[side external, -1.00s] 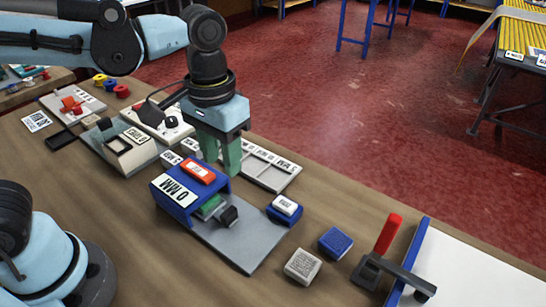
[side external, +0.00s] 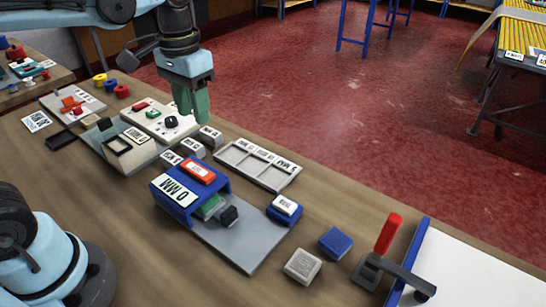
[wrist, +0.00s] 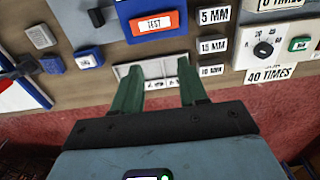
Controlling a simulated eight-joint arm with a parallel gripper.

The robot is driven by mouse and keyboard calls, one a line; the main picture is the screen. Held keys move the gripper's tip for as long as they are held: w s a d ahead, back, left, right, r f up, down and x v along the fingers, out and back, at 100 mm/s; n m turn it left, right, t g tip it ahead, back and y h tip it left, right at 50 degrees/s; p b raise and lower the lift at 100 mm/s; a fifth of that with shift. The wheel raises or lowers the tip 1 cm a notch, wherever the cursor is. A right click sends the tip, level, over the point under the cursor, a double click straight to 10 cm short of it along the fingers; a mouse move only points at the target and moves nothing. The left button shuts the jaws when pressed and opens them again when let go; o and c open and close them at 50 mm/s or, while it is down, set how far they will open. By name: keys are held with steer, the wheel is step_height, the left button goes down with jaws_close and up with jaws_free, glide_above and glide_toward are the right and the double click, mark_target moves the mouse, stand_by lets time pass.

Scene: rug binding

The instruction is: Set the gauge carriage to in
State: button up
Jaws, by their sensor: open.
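A blue housing (side external: 166,200) labelled 0 MM, with a red top piece (side external: 198,171), stands on a grey plate (side external: 245,242) in the side view. A green part and a black knob (side external: 229,215) sit at its open front; I take these to be the gauge carriage but cannot be sure. In the wrist view the housing (wrist: 128,8) and its red TEST piece (wrist: 154,22) show at the top. My gripper (side external: 194,112) is open and empty, its green fingers pointing down above the bench's far side. In the wrist view my gripper (wrist: 160,90) shows spread fingers.
A grey compartment tray (side external: 232,162) lies behind the housing. Small blocks labelled 5 MM (wrist: 214,16), 15 MM (wrist: 213,45) and 10 MM stand beside it. A white dial panel (side external: 155,128), a blue block (side external: 335,241), a grey block (side external: 302,265) and a red-handled lever (side external: 387,234) are around.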

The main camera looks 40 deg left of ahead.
glide_above(228, 211)
step_height(228, 211, down, 3)
steer(key=shift+f, duration=6.15)
jaws_close()
